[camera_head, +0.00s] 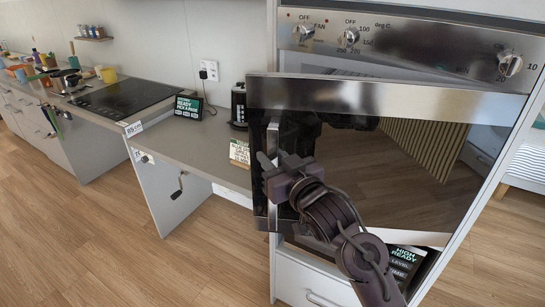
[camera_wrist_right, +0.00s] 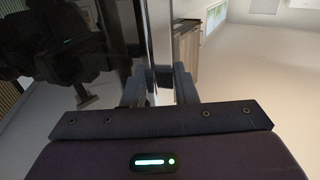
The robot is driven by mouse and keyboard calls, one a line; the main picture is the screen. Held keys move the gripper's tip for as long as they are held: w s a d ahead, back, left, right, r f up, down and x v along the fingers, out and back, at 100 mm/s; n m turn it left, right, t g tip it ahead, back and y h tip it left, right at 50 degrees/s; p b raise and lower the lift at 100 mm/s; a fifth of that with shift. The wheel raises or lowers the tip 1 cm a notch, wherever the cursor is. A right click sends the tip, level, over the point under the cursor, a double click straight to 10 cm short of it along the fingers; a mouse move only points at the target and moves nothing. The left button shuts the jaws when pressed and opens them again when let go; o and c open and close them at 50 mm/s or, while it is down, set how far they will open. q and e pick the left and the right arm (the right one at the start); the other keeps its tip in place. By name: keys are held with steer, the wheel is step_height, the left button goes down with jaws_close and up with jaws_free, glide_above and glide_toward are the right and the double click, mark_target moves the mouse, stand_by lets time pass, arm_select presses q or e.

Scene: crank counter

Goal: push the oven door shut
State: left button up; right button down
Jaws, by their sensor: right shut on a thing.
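The oven door (camera_head: 400,165) has a steel band across its top and a dark reflective glass front. It stands partly open: its left side juts out from the oven (camera_head: 415,45), with a gap below the control panel. A vertical bar handle (camera_head: 272,140) runs along the door's left side. My right gripper (camera_head: 270,172) is at this handle and shut on it. In the right wrist view, the gripper (camera_wrist_right: 160,82) has its fingers on either side of the bar, beside the dark glass. The door hides most of the oven's inside. My left gripper is not in view.
A grey counter (camera_head: 200,140) with a black hob (camera_head: 125,97) extends to the left. A crank (camera_head: 178,187) sticks out below the counter. The wooden floor in front is clear.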

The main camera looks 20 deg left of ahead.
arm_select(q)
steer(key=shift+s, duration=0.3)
arm_select(e)
steer(key=c, duration=1.2)
jaws_free()
steer(key=shift+a, duration=0.1)
steer(key=shift+c, duration=0.2)
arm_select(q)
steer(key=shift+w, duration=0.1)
arm_select(e)
steer(key=shift+s+d+f+b, duration=0.1)
steer(key=shift+s+d+b, duration=0.25)
steer(key=shift+d, duration=0.15)
steer(key=b+v, duration=0.1)
steer(key=v, duration=0.4)
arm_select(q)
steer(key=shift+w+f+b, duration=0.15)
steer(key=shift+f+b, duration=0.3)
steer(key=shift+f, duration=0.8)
arm_select(e)
steer(key=shift+v, duration=0.85)
steer(key=shift+a, duration=0.1)
